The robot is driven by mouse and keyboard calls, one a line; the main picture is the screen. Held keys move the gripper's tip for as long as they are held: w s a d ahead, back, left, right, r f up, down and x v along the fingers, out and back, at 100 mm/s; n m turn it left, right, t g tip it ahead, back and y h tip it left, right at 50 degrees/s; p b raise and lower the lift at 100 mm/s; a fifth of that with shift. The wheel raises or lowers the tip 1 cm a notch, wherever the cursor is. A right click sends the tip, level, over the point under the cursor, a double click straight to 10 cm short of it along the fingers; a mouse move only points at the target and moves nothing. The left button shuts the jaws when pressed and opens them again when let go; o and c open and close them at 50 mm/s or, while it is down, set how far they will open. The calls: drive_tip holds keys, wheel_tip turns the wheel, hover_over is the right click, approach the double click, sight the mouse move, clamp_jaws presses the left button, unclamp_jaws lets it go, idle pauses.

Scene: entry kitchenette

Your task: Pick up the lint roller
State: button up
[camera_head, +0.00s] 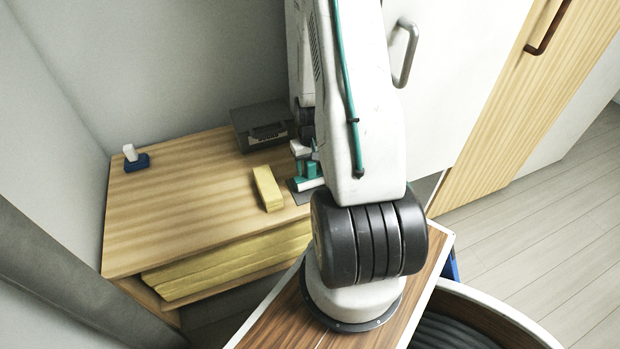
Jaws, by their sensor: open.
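My arm stands in front of the right end of a wooden bench and hides part of it. My gripper (308,170), white and teal, shows in part beside the arm, low over the bench's right end. It is open. Small white and teal shapes crowd together there on a dark grey patch, and I cannot tell whether one of them is the lint roller. A small blue object with a white upright part (130,153) stands at the bench's far left. I cannot identify it for certain.
The wooden bench top (190,200) is mostly clear. A dark grey box (262,125) stands at its back, and a yellow block (267,188) lies in front of it. Yellow slabs (230,262) fill the shelf below. Walls close the left and back; a white cabinet door (455,80) is right.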

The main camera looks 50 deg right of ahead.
drive_tip(key=shift+f, duration=0.25)
clamp_jaws()
wheel_tip(320, 180, up, 10)
drive_tip(key=shift+r, duration=0.1)
drive_tip(key=c, duration=0.6)
unclamp_jaws()
drive_tip(key=c, duration=0.6)
